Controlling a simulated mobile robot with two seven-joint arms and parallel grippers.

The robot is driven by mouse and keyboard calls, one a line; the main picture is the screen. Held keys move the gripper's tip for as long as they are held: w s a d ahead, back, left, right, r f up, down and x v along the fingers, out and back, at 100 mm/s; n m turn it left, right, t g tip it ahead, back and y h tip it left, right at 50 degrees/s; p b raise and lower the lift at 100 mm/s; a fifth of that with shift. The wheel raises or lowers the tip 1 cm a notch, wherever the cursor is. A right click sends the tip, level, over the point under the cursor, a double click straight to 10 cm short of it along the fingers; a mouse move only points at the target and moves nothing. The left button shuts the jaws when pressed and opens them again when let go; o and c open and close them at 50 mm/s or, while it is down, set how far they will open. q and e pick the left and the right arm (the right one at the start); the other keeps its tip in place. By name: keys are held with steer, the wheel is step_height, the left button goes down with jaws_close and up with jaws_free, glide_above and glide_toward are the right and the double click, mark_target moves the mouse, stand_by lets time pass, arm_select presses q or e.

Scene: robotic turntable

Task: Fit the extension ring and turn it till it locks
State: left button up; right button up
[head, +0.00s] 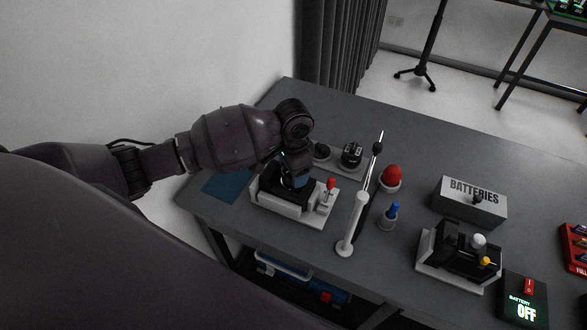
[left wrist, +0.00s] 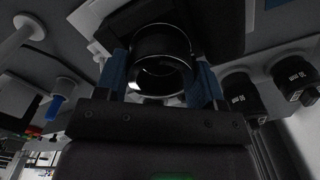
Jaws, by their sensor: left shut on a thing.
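The extension ring, a black ring with a shiny rim (left wrist: 163,47), sits between the two blue fingers of my left gripper (left wrist: 163,82) in the left wrist view. The gripper is shut on it. Behind the ring is a black camera-like body, its dark edge (left wrist: 222,28) partly covered by ring and fingers. I cannot tell whether the ring touches it. In the head view my left gripper (head: 292,182) points down over the black body (head: 268,184) on a white base (head: 286,213), and the ring is hidden. My right gripper is not in view.
Two black lenses (head: 352,153) (head: 321,151) stand on a grey tray behind the body. A batteries box (head: 470,200) is farther right.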

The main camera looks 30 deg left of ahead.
arm_select(q)
steer(key=shift+f, duration=0.75)
stand_by(2.3)
steer(key=shift+m, duration=1.6)
steer(key=shift+m, duration=1.6)
